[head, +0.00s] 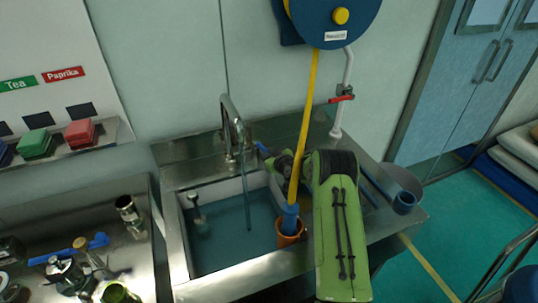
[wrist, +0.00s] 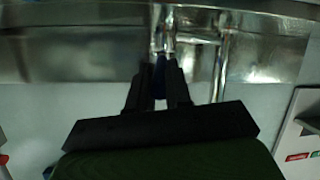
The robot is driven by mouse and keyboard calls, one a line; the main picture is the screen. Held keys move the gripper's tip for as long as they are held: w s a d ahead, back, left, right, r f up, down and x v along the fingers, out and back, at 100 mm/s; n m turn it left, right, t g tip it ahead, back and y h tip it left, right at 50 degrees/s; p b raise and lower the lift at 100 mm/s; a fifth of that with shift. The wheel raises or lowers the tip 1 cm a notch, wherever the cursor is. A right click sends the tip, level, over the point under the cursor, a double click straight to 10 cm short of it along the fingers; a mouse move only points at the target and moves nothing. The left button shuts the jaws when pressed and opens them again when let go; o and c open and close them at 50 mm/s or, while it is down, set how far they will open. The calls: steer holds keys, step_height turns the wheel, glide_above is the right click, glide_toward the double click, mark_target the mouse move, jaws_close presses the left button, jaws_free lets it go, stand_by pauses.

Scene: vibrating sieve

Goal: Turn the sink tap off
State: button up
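The metal sink tap (head: 232,122) rises behind the sink basin (head: 184,245), its arched spout over the basin. A thin stream runs down from the spout into the blue-green water (head: 228,215). The tap has a small blue handle (head: 262,148) on its right side. My gripper is at this handle, mostly hidden in the head view by my green wrist. In the wrist view my gripper (wrist: 160,68) has its two black fingers close together on either side of the blue handle (wrist: 160,78), with only a narrow gap that the handle fills.
A yellow hose (head: 309,95) hangs from a blue reel (head: 330,18) into an orange cup (head: 290,238) at the basin's right edge, close to my arm. A pipe with a red valve (head: 342,96) is on the wall. A counter with jars (head: 130,212) stands left.

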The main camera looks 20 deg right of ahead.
jaws_close()
steer(key=shift+a+m+h, duration=0.65)
steer(key=shift+m+h, duration=0.15)
steer(key=shift+h, duration=0.2)
steer(key=o, duration=0.7)
jaws_free()
